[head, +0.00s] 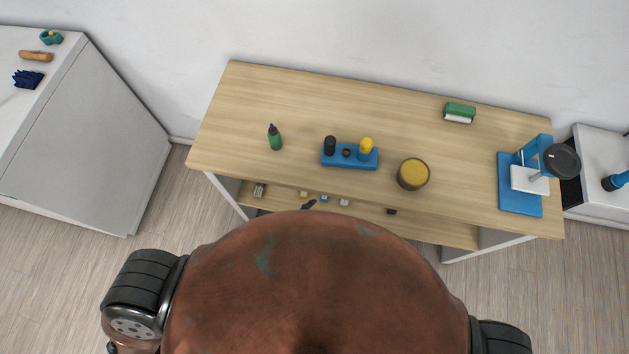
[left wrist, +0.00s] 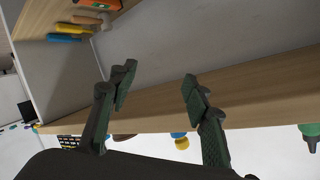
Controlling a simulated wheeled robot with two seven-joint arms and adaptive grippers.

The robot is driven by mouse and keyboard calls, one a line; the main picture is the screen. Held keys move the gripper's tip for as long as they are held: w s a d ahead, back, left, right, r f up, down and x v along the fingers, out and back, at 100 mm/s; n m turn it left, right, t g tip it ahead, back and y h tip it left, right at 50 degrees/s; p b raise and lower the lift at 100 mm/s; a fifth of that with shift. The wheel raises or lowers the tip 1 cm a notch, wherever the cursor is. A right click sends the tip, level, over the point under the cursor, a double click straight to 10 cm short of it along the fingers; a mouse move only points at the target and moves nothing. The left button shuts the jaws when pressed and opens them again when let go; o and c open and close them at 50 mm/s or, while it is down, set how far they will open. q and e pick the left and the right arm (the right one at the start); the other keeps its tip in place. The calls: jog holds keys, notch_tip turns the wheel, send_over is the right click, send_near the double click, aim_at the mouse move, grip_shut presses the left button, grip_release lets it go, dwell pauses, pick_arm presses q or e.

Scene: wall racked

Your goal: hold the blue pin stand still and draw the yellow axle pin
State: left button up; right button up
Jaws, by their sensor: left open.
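The blue pin stand (head: 349,157) sits on the wooden table in the head view, right of the green bottle. The yellow axle pin (head: 366,147) stands upright at its right end, with a black pin (head: 330,145) at the left end and a small black piece between. My left gripper (head: 309,204) shows only as a small dark tip by the table's front edge, mostly hidden by my body. In the left wrist view, which looks upside down, my left gripper (left wrist: 157,84) is open and empty; the yellow pin (left wrist: 182,144) shows small beyond the table edge. My right gripper is not in view.
On the table are a green bottle (head: 275,138), a round tub (head: 413,174), a green-and-white block (head: 459,112) and a blue-based device (head: 518,200). A lower shelf (head: 375,213) holds several small items. The table's front edge lies between my left gripper and the stand.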

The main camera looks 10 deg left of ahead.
pick_arm(q)
notch_tip(320, 180, up, 9)
jog(key=d+n+t, duration=0.1)
jog(key=d+t, duration=0.1)
jog(key=d, duration=0.1)
jog(key=n+t+y, duration=0.3)
jog(key=n, duration=0.6)
send_near(328, 152)
jog(key=shift+s, duration=0.1)
jog(key=w, duration=0.4)
jog(key=w+d, duration=0.1)
jog(key=w, duration=0.6)
jog(key=shift+w+d, duration=0.3)
jog(key=shift+d, duration=0.1)
jog(key=shift+c, duration=0.2)
jog(key=c, duration=0.3)
jog(key=shift+c, duration=0.5)
grip_shut()
